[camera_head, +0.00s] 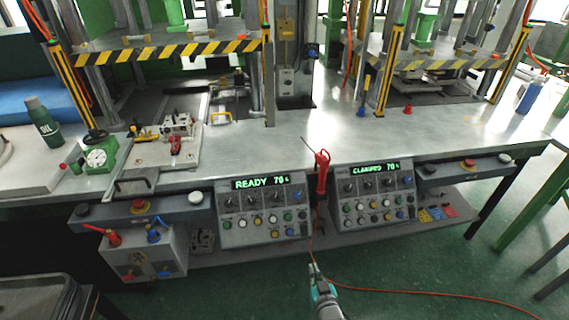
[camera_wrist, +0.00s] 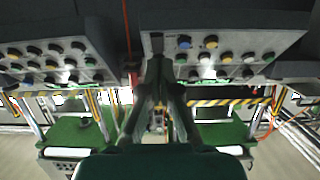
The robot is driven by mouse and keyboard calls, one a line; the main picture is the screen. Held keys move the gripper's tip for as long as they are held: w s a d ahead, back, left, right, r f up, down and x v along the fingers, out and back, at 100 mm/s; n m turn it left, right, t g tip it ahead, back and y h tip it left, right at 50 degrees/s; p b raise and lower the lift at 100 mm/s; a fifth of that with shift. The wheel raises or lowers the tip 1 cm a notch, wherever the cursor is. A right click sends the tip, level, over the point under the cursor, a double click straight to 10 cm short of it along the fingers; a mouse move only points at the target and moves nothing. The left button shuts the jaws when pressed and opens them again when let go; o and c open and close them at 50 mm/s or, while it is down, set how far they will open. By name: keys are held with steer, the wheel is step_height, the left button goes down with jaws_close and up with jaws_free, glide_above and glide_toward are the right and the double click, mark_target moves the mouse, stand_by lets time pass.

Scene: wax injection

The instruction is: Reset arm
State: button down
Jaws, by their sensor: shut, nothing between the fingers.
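My gripper (camera_head: 315,272) shows at the bottom middle of the head view, in front of and below the bench, between the two control panels. In the wrist view my gripper (camera_wrist: 158,72) is seen from behind, with its fingers brought together and nothing between them. The left control panel (camera_head: 262,209) has a display reading "READY 70". The right control panel (camera_head: 373,196) has a display with a word that is hard to read. Both panels also show at the top of the wrist view, the wrist picture appearing upside down.
The metal bench (camera_head: 330,135) spans the view. A red-handled tool (camera_head: 321,172) hangs at its front edge between the panels. An orange cable (camera_head: 420,289) crosses the green floor. A grey box (camera_head: 143,254) with valves sits low left. An oil bottle (camera_head: 43,122) stands on the left.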

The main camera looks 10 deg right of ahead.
steer(key=shift+s, duration=0.1)
steer(key=f+v, duration=0.2)
steer(key=v, duration=1.1)
steer(key=s+f+v, duration=0.1)
steer(key=f+v, duration=0.1)
steer(key=v, duration=1.1)
steer(key=s+r, duration=1.7)
steer(key=s, duration=0.1)
steer(key=shift+d, duration=0.3)
steer(key=shift+r, duration=0.1)
